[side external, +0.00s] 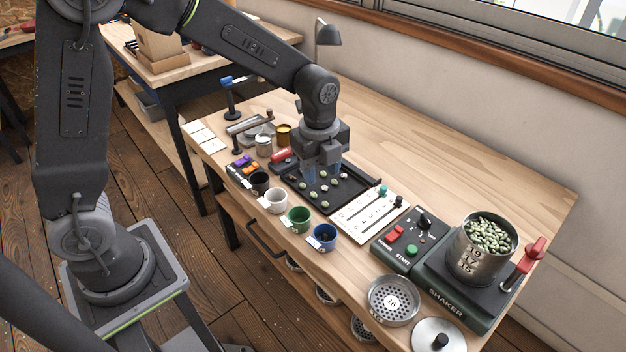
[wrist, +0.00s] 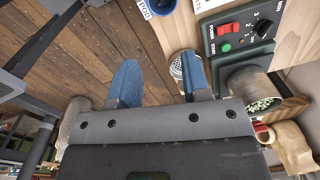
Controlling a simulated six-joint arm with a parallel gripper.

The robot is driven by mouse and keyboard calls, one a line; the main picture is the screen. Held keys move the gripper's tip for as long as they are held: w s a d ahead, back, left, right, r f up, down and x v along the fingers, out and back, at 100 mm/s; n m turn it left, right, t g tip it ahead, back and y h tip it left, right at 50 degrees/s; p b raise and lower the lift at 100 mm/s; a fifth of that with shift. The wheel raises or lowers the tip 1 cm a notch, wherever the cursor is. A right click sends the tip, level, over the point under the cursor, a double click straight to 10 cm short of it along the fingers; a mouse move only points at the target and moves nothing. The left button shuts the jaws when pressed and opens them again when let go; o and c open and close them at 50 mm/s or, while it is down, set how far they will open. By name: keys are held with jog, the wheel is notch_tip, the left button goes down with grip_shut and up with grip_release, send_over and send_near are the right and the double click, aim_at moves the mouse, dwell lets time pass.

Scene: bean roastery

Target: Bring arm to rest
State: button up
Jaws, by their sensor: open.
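My gripper (side external: 321,168) is at the end of my bent arm, pointing down over the black tray (side external: 352,191) on the wooden bench. Several pale green beans lie scattered in the tray. Its two blue fingers are spread apart, with nothing visible between them; they also show in the wrist view (wrist: 160,75). The exact height of the fingertips above the tray is hard to tell. The wrist view shows plank floor and the bench edge behind the fingers.
Black, white (side external: 273,201), green (side external: 298,219) and blue (side external: 322,237) cups line the bench front. Right of the tray are a white card, a control box (side external: 398,258), and a shaker (side external: 448,286) bearing a bean-filled metal can (side external: 475,264). The bench's back is mostly clear.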

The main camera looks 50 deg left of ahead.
jog(key=s+a+r+n+t, duration=0.2)
jog(key=s+r+n, duration=0.4)
jog(key=s+n, duration=0.3)
jog(key=s+a+r+n+t, duration=0.2)
jog(key=s+r+n+t, duration=0.1)
jog(key=s+r+n, duration=0.4)
jog(key=shift+s+a+n, duration=0.2)
jog(key=shift+s+n, duration=1.2)
jog(key=shift+n, duration=0.7)
